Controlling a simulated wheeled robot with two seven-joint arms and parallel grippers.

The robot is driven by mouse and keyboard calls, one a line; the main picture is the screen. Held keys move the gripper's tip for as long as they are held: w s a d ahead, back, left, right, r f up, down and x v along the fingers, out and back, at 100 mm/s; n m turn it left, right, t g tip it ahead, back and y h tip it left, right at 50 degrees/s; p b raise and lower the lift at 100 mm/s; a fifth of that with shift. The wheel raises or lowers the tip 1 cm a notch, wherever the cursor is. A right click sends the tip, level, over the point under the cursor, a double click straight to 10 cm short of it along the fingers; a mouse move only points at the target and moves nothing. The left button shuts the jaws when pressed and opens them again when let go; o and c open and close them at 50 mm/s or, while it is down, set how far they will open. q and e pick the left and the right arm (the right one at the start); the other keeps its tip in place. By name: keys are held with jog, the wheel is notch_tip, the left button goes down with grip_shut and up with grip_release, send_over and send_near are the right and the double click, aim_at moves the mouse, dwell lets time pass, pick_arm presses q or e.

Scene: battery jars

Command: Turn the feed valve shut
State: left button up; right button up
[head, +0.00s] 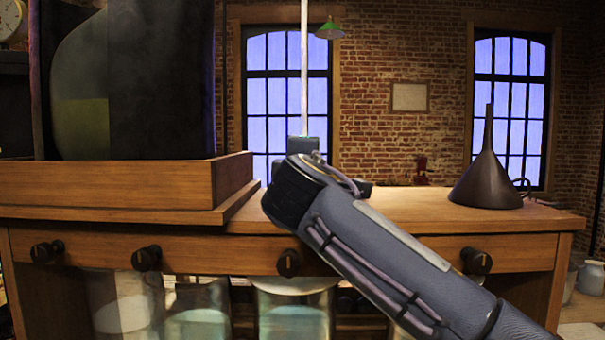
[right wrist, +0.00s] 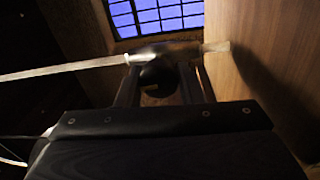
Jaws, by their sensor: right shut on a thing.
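A pale thin bar (right wrist: 70,69) crosses at the fingertips in the right wrist view. A pale vertical rod (head: 304,70) rises behind the wrist. The valve's turn angle cannot be read. My left gripper is not in view.
The wooden bench (head: 430,205) carries a dark funnel (head: 487,170) at the right and a wooden tray (head: 100,187) with a tall dark glassy vessel (head: 160,80) at the left. Several dark knobs (head: 147,258) line the bench front. Jars (head: 197,312) stand below. The bench top before the funnel is clear.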

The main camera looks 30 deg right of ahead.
jog(key=shift+m, duration=0.6)
jog(key=o, duration=1)
jog(key=shift+c, duration=0.2)
jog(key=b+v, duration=0.1)
jog(key=v, duration=0.6)
jog(key=shift+s+a+b, duration=0.25)
jog(key=shift+s+b, duration=0.05)
